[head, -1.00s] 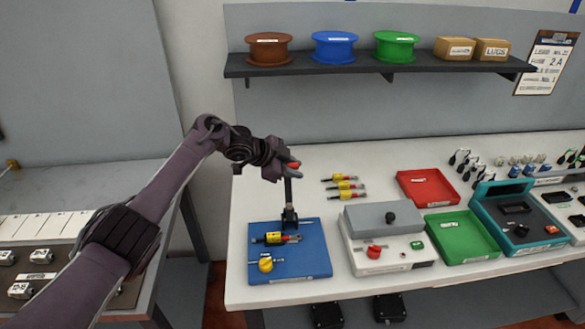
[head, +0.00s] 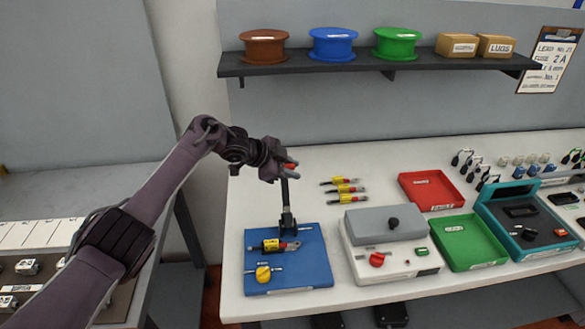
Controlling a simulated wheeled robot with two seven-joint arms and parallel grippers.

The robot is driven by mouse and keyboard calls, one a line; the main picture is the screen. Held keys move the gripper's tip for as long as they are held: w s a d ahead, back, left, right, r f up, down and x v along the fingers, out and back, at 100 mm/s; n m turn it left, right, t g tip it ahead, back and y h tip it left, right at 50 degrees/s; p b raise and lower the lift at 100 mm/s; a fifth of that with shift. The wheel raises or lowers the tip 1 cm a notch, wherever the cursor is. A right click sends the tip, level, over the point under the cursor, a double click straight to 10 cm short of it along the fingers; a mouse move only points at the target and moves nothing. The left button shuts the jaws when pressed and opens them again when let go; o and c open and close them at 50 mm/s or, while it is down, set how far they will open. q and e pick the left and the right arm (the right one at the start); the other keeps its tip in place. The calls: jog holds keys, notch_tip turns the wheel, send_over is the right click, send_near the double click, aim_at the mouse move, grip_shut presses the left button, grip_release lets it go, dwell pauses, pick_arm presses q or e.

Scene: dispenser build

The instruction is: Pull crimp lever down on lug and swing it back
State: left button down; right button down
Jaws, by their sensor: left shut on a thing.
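The crimp lever (head: 285,192) stands nearly upright at the back of the blue crimp base (head: 315,270), with a red grip at its top. My left gripper (head: 289,168) is shut on the lever at that red grip. A yellow part with a silver lug (head: 291,245) at its right end lies on the base, in front of the lever's black foot. A yellow knob (head: 263,273) sits near the base's front left. My right gripper is not in view.
Several yellow parts (head: 345,188) lie behind the base. A grey-white box (head: 395,260) with a red knob stands to the right. Beyond it are a red tray (head: 430,178), a green tray (head: 490,250) and a teal unit (head: 545,240). A shelf (head: 380,66) with spools hangs above.

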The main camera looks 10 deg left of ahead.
pick_arm(q)
jog(key=shift+s+a+f, duration=0.15)
jog(key=shift+a+f, duration=0.1)
jog(key=shift+f, duration=0.25)
jog(key=shift+s+a+f, duration=0.15)
jog(key=shift+a+f, duration=0.05)
jog(key=shift+f, duration=0.3)
jog(key=c, duration=1.3)
grip_release()
jog(key=shift+a, duration=0.1)
jog(key=shift+r, duration=0.1)
jog(key=shift+s+a+r, duration=0.15)
jog(key=shift+a+r, duration=0.15)
jog(key=shift+r, duration=0.15)
jog(key=shift+d+r+b+v, duration=0.15)
jog(key=shift+b+v, duration=0.15)
jog(key=shift+v, duration=0.8)
jog(key=shift+d+r+b+v, duration=0.1)
jog(key=shift+b+v, duration=0.15)
jog(key=shift+v, duration=0.9)
jog(key=shift+d+r+b+v, duration=0.15)
jog(key=shift+b+v, duration=0.15)
jog(key=shift+v, duration=0.8)
